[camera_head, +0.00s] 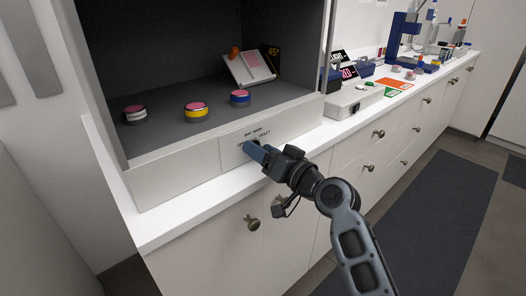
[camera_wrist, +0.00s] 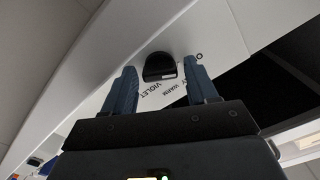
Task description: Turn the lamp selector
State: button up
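The lamp selector is a black knob (camera_wrist: 160,66) on the white front panel (camera_head: 175,178) of the grey viewing booth. The panel carries printed words around the knob, of which VIOLET and WARM read clearly in the wrist view. My gripper (camera_head: 254,150) is at the panel, with its blue fingers pointing at it. In the wrist view the knob shows between the two fingertips, with a gap on each side, so the fingers are open and do not grip it. In the head view the fingers mostly hide the knob.
Inside the booth stand jars with white (camera_head: 135,114), yellow (camera_head: 196,110) and blue (camera_head: 240,98) bands, and a tilted board (camera_head: 250,68). A pale box with a green button (camera_head: 353,101) stands right of the booth. Drawer knobs (camera_head: 252,223) stick out below the counter.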

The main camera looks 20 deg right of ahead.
jog(key=c, duration=0.9)
jog(key=shift+o, duration=0.2)
jog(key=shift+m, duration=0.4)
jog(key=m+p, duration=0.1)
jog(key=m, duration=0.2)
jog(key=shift+m+p, duration=0.3)
jog(key=shift+p, duration=0.1)
jog(key=shift+m+p, duration=0.65)
jog(key=shift+m, duration=0.95)
jog(key=shift+f, duration=0.1)
jog(key=shift+d, duration=0.1)
jog(key=o, duration=1)
jog(key=shift+o, duration=0.3)
